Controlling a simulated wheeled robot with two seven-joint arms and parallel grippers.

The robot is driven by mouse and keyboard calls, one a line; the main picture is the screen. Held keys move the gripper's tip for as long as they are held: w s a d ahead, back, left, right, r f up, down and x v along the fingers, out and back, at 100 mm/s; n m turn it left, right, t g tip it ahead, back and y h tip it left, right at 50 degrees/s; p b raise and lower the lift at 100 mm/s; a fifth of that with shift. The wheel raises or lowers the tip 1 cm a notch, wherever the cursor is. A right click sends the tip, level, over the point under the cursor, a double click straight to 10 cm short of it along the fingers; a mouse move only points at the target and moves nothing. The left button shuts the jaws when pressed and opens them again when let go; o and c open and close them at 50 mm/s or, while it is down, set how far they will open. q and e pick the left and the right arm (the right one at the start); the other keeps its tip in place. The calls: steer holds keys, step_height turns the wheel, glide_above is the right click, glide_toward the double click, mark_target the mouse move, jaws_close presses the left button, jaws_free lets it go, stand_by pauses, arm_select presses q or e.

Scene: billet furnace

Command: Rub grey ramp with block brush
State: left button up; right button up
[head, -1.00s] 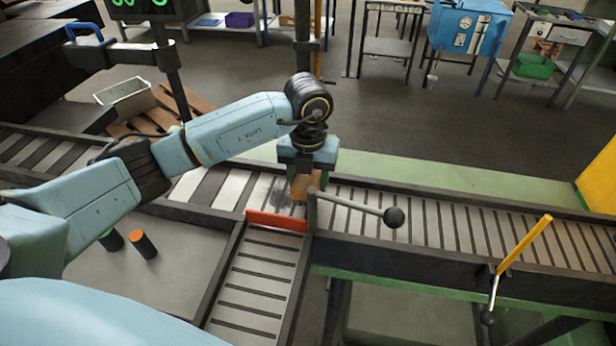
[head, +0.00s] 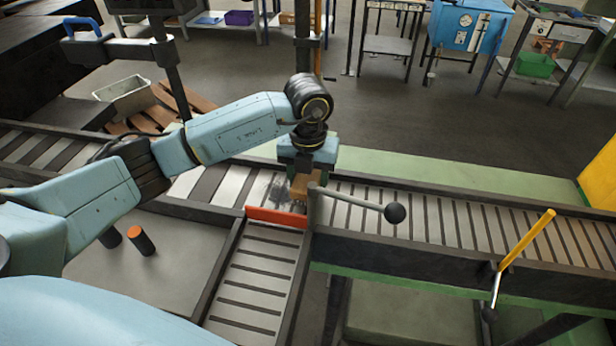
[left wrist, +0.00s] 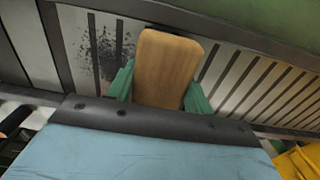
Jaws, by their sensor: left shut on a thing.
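The block brush (head: 303,194), a wooden tan block, is held in my left gripper (head: 306,178). In the left wrist view the block (left wrist: 167,68) sits between the two green fingers, which are shut on it. The grey ramp (head: 240,187) is a light slatted surface with dark gaps. A dark speckled smudge (head: 266,186) lies on it just left of the brush, and it also shows in the left wrist view (left wrist: 104,48). The brush is right over or on the slats; its underside is hidden, so I cannot tell contact. My right gripper is not in view.
An orange-red bar (head: 276,218) crosses the track just in front of the brush. A lever with a black ball (head: 395,213) stands close on the right, and a yellow lever (head: 527,240) farther right. An orange-topped cylinder (head: 141,241) stands on the left plate.

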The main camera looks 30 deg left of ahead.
arm_select(q)
steer(key=shift+f+b, duration=0.3)
steer(key=shift+f, duration=0.2)
